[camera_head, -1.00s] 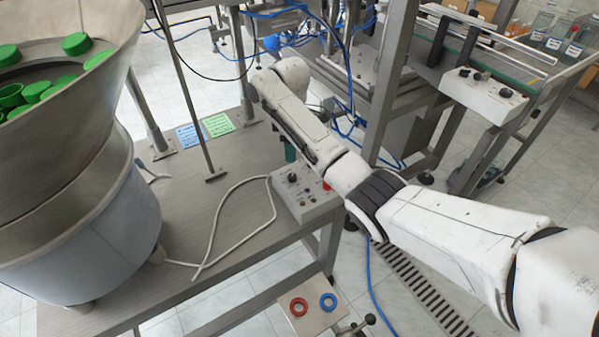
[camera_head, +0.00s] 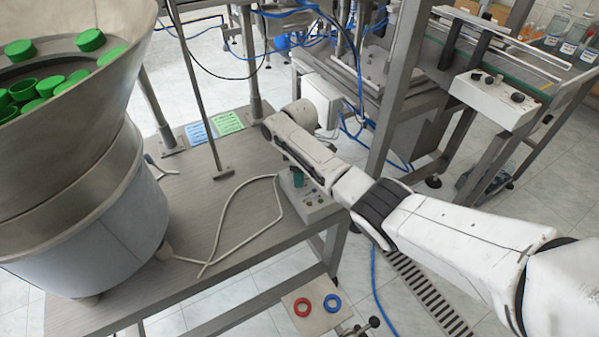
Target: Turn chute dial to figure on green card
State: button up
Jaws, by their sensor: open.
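The chute control box (camera_head: 318,208) sits on the right front edge of the steel table, with small buttons on its top. The black knob on its left part is now hidden behind my gripper. My gripper (camera_head: 298,181) is open and shows only as a small teal piece under my white forearm, right over the knob's place; I cannot tell whether it touches the knob. The green card (camera_head: 228,122) lies flat on the table behind the box, beside a blue card (camera_head: 197,133). Their print is too small to read.
A large steel bowl feeder (camera_head: 75,150) with green caps (camera_head: 42,85) stands at the left. A thin post (camera_head: 205,100) and a pale cable (camera_head: 222,220) are on the table. A plate with red and blue rings (camera_head: 318,310) is below the front edge.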

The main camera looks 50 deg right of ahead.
grip_shut()
dwell(0.4)
